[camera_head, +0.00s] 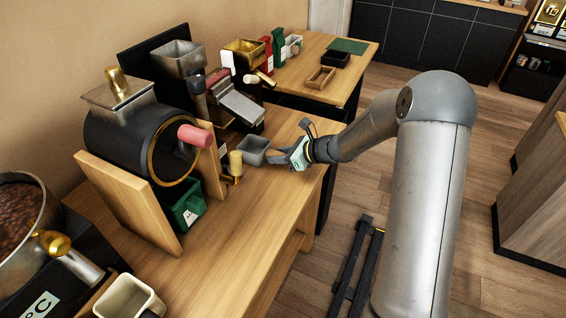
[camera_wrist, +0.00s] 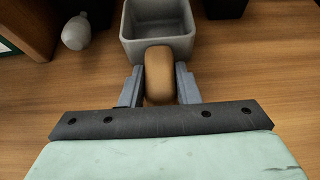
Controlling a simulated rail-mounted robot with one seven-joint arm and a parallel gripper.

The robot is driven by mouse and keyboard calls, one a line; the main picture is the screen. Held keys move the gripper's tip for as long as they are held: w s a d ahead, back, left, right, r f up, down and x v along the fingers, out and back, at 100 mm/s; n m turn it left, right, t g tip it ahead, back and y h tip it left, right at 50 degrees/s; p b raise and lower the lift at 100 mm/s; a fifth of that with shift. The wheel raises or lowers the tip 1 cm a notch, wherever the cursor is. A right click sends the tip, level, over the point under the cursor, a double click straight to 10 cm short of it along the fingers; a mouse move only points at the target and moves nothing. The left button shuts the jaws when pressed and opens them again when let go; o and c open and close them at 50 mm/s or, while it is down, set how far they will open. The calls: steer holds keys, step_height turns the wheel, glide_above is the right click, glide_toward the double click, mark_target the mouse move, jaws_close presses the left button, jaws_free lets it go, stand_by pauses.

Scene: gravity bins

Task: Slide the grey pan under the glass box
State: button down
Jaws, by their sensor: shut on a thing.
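The grey pan (camera_head: 253,150) is a small square open tub on the wooden bench, left of my gripper (camera_head: 281,157). In the wrist view the pan (camera_wrist: 158,38) is at the top centre, and its inside looks empty. Its rounded wooden handle (camera_wrist: 159,75) points toward me. My gripper (camera_wrist: 159,88) is shut on that handle, one finger on each side. I cannot make out a clear glass box in either view. Whether the pan touches the bench is hard to tell.
A small brass stand (camera_head: 235,166) is close left of the pan. Behind it is a machine with a sloped grey chute (camera_head: 238,107). The bench front (camera_head: 235,250) is clear.

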mark_target(273, 152)
steer(key=shift+w+a, duration=0.45)
steer(key=shift+a, duration=0.3)
steer(key=shift+w+a, duration=0.4)
steer(key=shift+a, duration=0.3)
steer(key=shift+w+a, duration=0.4)
steer(key=shift+a, duration=0.3)
steer(key=shift+w+a, duration=0.4)
steer(key=shift+a, duration=0.25)
steer(key=shift+w+a, duration=0.4)
steer(key=shift+a, duration=0.3)
steer(key=c, duration=1)
jaws_free()
steer(key=shift+d, duration=0.1)
